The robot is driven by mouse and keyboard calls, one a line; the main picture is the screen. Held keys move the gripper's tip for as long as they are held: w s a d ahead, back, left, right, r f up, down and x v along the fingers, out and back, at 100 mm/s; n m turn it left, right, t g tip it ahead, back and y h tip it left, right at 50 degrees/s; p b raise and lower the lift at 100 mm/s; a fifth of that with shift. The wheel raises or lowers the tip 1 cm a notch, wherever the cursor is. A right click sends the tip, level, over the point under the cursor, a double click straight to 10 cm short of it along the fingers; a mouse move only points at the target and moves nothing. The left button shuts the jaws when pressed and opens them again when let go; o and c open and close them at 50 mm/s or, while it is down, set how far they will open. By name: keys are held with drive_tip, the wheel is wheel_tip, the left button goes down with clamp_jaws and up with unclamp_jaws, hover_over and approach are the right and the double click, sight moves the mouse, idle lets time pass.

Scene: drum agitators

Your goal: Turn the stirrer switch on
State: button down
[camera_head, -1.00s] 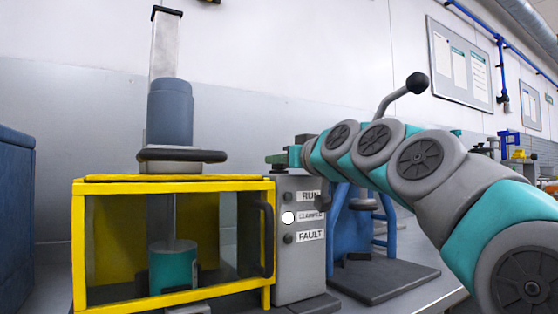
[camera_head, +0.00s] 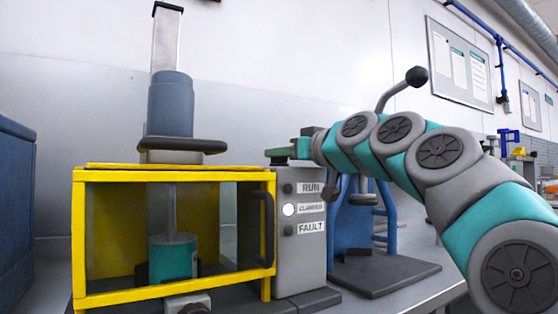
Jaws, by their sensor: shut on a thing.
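A grey control box (camera_head: 303,262) stands right of the yellow-framed drum enclosure (camera_head: 170,301). Its face carries RUN and FAULT labels, dark round fittings and a white round one (camera_head: 288,210). My gripper (camera_head: 279,154) is at the top of this box, with its green end low over the left part of the box top. It is shut on a small dark piece there, which appears to be the stirrer switch. The switch is mostly hidden by the gripper, so its position cannot be read. A teal vessel (camera_head: 172,260) stands inside the enclosure, with the agitator drive (camera_head: 170,106) above it.
A blue stand (camera_head: 352,232) on a dark base (camera_head: 385,275) is behind and right of the box, with a black-knobbed lever (camera_head: 416,76) above. A blue cabinet (camera_head: 15,215) is at the far left. Some bench top (camera_head: 415,300) is bare at the right.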

drive_tip(key=shift+n+g+y, duration=0.6)
drive_tip(key=shift+g+y, duration=0.1)
drive_tip(key=shift+r+n+g+y+p, duration=0.2)
drive_tip(key=shift+n+g+y+p, duration=0.35)
drive_tip(key=shift+n+g+y, duration=0.35)
drive_tip(key=n+g+y+p, duration=0.1)
drive_tip(key=n+g+p, duration=0.1)
drive_tip(key=g+p, duration=0.1)
drive_tip(key=shift+w+d, duration=0.1)
drive_tip(key=shift+f+n+g+y+p, duration=0.15)
drive_tip(key=shift+n+g+y+p, duration=0.35)
drive_tip(key=shift+g, duration=0.3)
drive_tip(key=c, duration=0.9)
unclamp_jaws()
drive_tip(key=shift+o, duration=0.2)
drive_tip(key=shift+v, duration=3.85)
